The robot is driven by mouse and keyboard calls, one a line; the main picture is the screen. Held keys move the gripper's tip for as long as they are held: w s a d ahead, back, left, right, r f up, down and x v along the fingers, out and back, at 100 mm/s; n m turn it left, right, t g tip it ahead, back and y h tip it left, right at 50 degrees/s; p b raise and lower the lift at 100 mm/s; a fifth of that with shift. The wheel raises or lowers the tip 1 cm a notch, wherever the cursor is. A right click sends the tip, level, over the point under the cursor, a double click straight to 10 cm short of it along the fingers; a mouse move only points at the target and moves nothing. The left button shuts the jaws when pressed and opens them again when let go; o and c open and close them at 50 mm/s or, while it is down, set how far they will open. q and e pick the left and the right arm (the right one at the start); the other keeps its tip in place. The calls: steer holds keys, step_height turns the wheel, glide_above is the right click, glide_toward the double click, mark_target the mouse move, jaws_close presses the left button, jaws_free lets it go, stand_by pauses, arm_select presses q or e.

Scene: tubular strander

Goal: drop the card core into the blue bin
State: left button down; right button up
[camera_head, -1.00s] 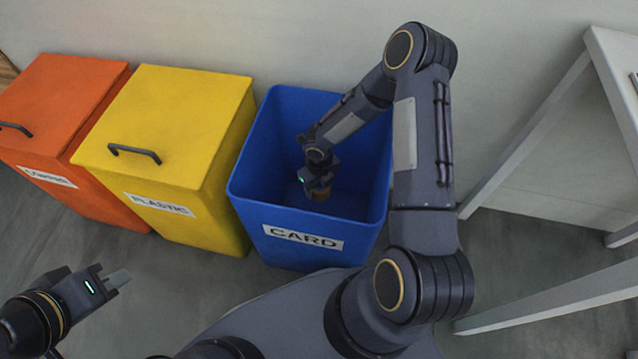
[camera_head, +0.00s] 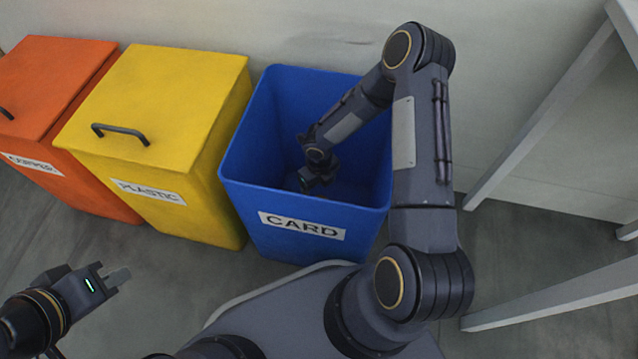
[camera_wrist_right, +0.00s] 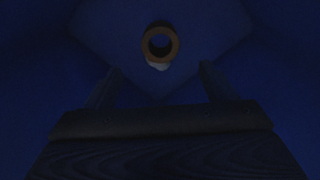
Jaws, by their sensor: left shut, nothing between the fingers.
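The blue bin (camera_head: 235,190), labelled CARD, is open-topped and stands in the middle of the head view. My right arm reaches over its rim, and my right gripper (camera_head: 306,186) is inside the bin. In the right wrist view the fingers of this gripper (camera_wrist_right: 160,80) are spread with nothing between them. The card core (camera_wrist_right: 174,46), a brown ring seen end-on, is beyond the fingertips and apart from them, inside the dark blue bin. Whether it rests on the bottom is unclear. The head view hides it. My left gripper (camera_head: 120,278) is shut and empty at lower left.
A lidded yellow PLASTIC bin (camera_head: 165,95) stands just left of the blue bin, with a lidded orange bin (camera_head: 50,85) beyond it. A grey table frame (camera_head: 545,120) is on the right. A small pale thing (camera_wrist_right: 158,66) shows beside the core.

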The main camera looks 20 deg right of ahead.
steer(key=shift+r, duration=0.1)
step_height(320, 180, up, 8)
steer(key=p, duration=0.4)
steer(key=shift+f, duration=0.2)
step_height(320, 180, up, 30)
steer(key=p, duration=2.7)
steer(key=shift+p, duration=0.4)
